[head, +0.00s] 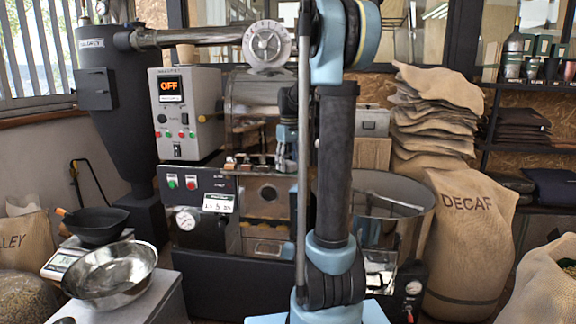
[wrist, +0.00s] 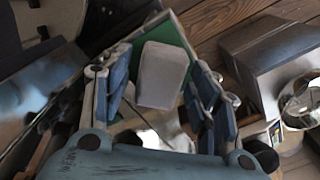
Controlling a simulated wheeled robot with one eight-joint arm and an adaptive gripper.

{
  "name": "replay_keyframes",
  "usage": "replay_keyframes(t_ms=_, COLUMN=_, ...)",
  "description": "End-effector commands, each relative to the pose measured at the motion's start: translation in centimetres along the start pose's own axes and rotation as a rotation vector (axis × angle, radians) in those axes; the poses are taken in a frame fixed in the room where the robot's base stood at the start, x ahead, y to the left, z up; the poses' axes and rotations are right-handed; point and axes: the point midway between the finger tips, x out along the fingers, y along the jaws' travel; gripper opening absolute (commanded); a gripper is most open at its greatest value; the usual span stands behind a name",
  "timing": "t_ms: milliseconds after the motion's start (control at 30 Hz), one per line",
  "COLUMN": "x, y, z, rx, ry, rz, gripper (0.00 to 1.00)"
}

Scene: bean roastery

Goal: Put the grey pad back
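A pale grey block that looks like the pad (wrist: 162,76) shows in the wrist view between the two blue fingers of my gripper (wrist: 160,75). A gap shows between its left side and the left finger; its upper right corner is close to the right finger. I cannot tell whether it touches. A dark green surface shows behind it. The fingers stand apart. In the head view my gripper (head: 286,150) is in front of the roaster (head: 268,192), partly hidden by my own arm. I cannot make out the pad in the head view.
A control box (head: 190,113) reading OFF stands left of the roaster drum. A round cooling bin (head: 405,190) is to the right. A steel bowl (head: 112,272), a dark pan (head: 96,226) and a scale (head: 62,264) are at the lower left. A DECAF sack (head: 468,245) stands right.

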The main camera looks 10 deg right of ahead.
Motion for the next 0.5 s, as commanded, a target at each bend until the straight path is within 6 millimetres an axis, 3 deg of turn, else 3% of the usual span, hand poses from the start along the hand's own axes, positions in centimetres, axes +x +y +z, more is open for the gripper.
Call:
replay_keyframes(t_ms=300, x=-0.2, y=0.0, z=0.0, rx=0.000, ry=0.000, rz=0.000, gripper=0.57)
replay_keyframes(t_ms=500, x=-2.0, y=-0.1, z=0.0, rx=-0.001, ry=0.000, rz=0.000, gripper=0.57)
